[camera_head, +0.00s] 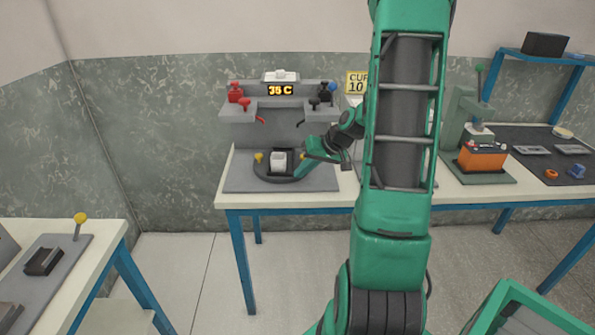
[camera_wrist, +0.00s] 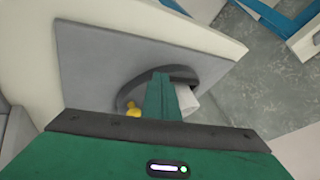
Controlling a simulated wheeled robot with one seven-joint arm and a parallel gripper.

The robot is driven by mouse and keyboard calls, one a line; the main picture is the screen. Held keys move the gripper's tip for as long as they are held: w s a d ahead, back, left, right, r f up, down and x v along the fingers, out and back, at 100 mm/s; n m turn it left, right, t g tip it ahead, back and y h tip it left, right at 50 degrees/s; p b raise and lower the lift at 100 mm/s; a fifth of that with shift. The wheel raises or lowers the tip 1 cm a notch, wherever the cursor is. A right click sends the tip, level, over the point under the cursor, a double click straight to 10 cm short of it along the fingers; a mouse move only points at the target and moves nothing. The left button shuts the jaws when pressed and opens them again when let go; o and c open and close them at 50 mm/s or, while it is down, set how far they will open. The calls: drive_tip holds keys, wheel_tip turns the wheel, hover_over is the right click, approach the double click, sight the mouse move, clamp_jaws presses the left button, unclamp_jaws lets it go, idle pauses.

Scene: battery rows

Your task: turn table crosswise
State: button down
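The turntable (camera_head: 262,174) is a dark round disc on a grey base plate on the middle table. A white block (camera_head: 279,161) stands in a dark holder on it. A yellow knob (camera_head: 258,157) stands at its left, and a second yellow spot (camera_head: 304,154) shows beside my gripper (camera_head: 304,169). My gripper reaches in low from the right, at the disc's right side. In the wrist view, the green fingers (camera_wrist: 162,98) overlap the disc (camera_wrist: 186,77), with a yellow knob (camera_wrist: 133,110) and the white block (camera_wrist: 190,99) close by. Any gap or contact is hidden.
A grey rack (camera_head: 235,113) with red and dark clamps and a "35 C" display (camera_head: 279,89) stands behind the turntable. A green press (camera_head: 463,115) with an orange battery (camera_head: 482,157) is at right. Another table (camera_head: 93,255) stands at left, with clear floor between.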

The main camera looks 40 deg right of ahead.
drive_tip(key=shift+w, duration=0.1)
drive_tip(key=shift+d, duration=0.1)
drive_tip(key=s+d, duration=0.3)
drive_tip(key=shift+r, duration=0.3)
drive_tip(key=a+v, duration=0.2)
drive_tip(key=v, duration=0.7)
drive_tip(key=shift+s+d, duration=0.3)
drive_tip(key=shift+d, duration=0.1)
drive_tip(key=shift+a, duration=0.1)
